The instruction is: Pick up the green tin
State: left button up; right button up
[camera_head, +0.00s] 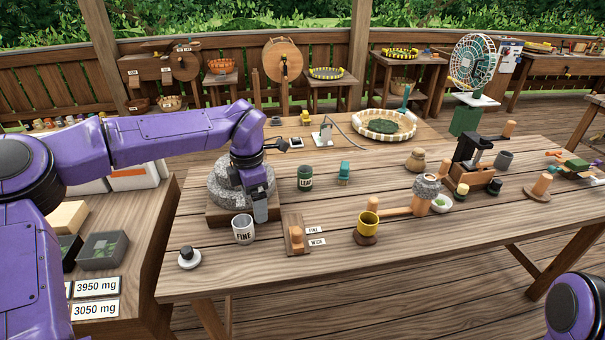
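The green tin (305,173) is a dark green cylinder with a pale label. It stands upright on the wooden table, right of the round grey stone. My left gripper (261,215) points down in front of that stone, to the left of the tin and apart from it. Its fingers overlap in this view, so I cannot see a gap between them. Only a purple part of my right arm shows at the bottom right corner; its gripper is out of frame.
A grey stone mill (228,188) stands behind my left gripper. A white FINE cup (243,230) and a wooden block (295,236) are close in front.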

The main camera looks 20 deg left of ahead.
aim_at(305, 178)
jog(key=z, duration=0.05)
jog(key=i, duration=1.25)
